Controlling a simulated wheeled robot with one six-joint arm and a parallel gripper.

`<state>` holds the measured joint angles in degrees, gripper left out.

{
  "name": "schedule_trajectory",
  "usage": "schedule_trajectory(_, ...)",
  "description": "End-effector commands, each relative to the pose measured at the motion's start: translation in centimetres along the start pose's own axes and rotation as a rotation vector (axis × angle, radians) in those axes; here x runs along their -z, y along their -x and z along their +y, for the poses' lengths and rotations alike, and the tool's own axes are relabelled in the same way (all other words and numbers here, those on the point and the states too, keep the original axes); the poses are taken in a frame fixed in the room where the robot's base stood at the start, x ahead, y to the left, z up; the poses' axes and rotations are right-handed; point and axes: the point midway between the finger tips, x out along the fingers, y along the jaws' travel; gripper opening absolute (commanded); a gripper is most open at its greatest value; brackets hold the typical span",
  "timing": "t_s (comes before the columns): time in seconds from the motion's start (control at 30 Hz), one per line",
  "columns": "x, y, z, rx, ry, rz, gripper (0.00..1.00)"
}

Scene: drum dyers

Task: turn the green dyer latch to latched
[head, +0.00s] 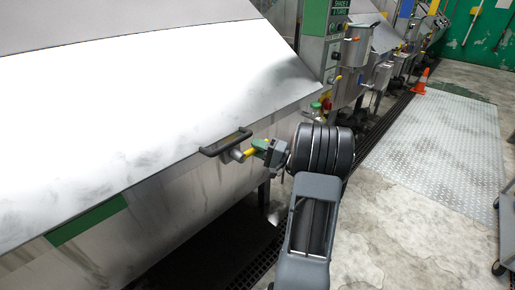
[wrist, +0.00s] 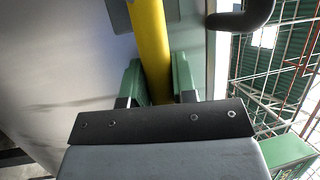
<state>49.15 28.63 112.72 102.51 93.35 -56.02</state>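The green dyer is the large steel machine with a green stripe (head: 87,221) on its front. Its latch (head: 250,152) has a yellow bar on a grey pivot, at the lid's lower edge beside a black lid handle (head: 225,143). My gripper (head: 262,146) is at the bar's right end. In the wrist view the yellow bar (wrist: 150,40) runs between my gripper's green finger pads (wrist: 158,85), which appear to touch it on both sides. The bar's near end is hidden behind my gripper's body. The pivot cannot be made out clearly in the wrist view.
A green control panel with buttons (head: 314,45) stands beyond the dyer, with more steel machines behind it. An orange cone (head: 421,82) stands by the floor grating. A grey cart (head: 505,225) is at the right edge. The floor plate (head: 430,150) is clear.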

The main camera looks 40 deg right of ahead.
Motion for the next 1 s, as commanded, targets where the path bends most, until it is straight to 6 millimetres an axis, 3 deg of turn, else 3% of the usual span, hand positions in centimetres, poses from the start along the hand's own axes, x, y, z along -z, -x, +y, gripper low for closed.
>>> schedule_trajectory(0.27, 0.0, 0.0, 0.0, -0.001, 0.0, 0.0, 0.0)
schedule_trajectory(0.67, 0.0, 0.0, -0.1, -0.013, 0.036, -0.007, 0.0)
schedule_trajectory(1.0, -0.2, -0.3, -1.4, -0.094, 0.234, -0.05, 0.0)
